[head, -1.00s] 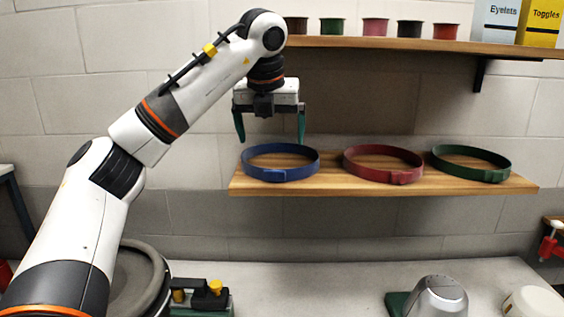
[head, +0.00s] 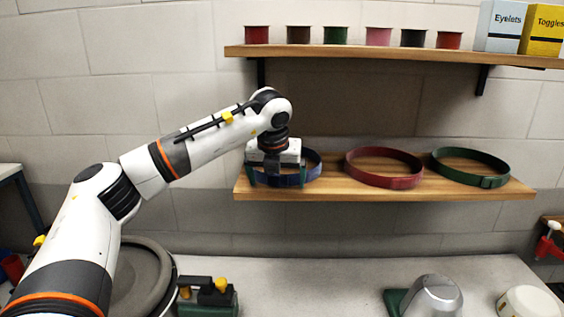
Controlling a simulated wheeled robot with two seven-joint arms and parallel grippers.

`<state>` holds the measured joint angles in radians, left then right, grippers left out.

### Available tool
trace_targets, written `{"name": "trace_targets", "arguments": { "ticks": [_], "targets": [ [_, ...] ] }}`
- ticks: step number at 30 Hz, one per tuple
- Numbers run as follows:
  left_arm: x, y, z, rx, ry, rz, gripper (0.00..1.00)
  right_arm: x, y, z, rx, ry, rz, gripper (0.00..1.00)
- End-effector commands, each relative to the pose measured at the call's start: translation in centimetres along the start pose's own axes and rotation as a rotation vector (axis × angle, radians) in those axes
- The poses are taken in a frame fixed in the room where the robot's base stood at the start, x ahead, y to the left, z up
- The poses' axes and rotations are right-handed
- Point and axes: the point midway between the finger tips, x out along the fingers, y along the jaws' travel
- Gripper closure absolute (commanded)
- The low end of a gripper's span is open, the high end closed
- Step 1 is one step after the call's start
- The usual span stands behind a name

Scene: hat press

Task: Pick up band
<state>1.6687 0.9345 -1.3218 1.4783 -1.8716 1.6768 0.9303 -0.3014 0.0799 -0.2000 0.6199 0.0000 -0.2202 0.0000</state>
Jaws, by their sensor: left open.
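Three round bands lie on the lower wooden shelf: a blue band (head: 313,165) at the left, a red band (head: 384,181) in the middle and a green band (head: 470,178) at the right. My left gripper (head: 277,180) points down at the blue band, with its open teal fingers one to each side of the band's front part. The gripper body hides much of the blue band, and I cannot tell whether the fingers touch it. My right gripper is not in view.
The upper shelf (head: 350,51) holds several small coloured pots and two boxes, Eyelets (head: 498,28) and Toggles (head: 541,30). Below, the grey bench (head: 320,280) carries a silver domed device (head: 436,297) at the right and a green block with yellow knobs (head: 207,297) at the left. The bench middle is clear.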

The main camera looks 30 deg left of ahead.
Motion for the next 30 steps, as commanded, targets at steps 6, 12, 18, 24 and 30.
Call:
{"name": "trace_targets", "arguments": {
  "ticks": [6,12,18,24,30],
  "targets": [
    [0.1,0.0,0.0,0.0,0.0,0.0,0.08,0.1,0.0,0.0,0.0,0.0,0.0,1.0],
    [0.0,0.0,0.0,0.0,0.0,0.0,0.41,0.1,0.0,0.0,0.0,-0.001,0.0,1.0],
    [0.0,0.0,0.0,0.0,0.0,0.0,0.74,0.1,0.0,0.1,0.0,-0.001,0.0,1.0],
    [0.0,0.0,0.0,0.0,0.0,0.0,0.75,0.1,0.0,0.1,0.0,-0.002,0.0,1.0],
    [-1.3,0.1,-0.6,-0.002,0.003,0.002,0.75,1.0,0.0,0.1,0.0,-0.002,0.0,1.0]
  ]
}}
